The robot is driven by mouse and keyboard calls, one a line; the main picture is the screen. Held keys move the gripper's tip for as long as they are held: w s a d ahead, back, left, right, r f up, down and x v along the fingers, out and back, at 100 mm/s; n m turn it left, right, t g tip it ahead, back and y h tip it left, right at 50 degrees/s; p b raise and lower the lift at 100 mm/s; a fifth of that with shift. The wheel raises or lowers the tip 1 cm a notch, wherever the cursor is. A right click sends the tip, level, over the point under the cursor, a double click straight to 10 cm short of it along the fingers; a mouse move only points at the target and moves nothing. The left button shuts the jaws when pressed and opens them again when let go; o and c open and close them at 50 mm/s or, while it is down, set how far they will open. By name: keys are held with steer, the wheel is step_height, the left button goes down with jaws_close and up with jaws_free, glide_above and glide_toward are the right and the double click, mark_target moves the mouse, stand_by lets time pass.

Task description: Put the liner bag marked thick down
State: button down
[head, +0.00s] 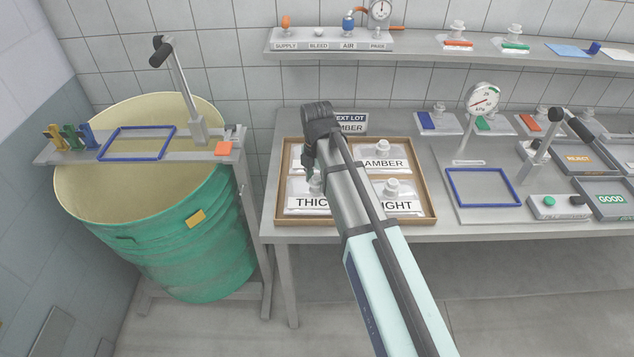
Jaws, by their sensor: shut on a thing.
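The liner bag marked THICK (299,204) is at the front left of a wood-rimmed tray (428,191) on the bench. It is a pale flat bag with a spout; my arm covers its right side. My gripper (314,178) points down at its spout and is shut on it. The bag looks level, in or just above the tray; I cannot tell whether it touches the tray floor.
A bag marked AMBER (384,164) lies at the back right of the tray, and one reading "IGHT" (399,206) at the front right. A NEXT LOT AMBER sign (352,118) stands behind. A green drum (200,245) stands left; a gauge (482,98) and blue frame (485,202) are right.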

mark_target(317, 178)
steer(key=shift+f, duration=0.75)
steer(key=shift+f, duration=0.1)
steer(key=c, duration=0.5)
jaws_free()
step_height(317, 178, up, 12)
steer(key=shift+r+b, duration=0.1)
steer(key=shift+b, duration=1)
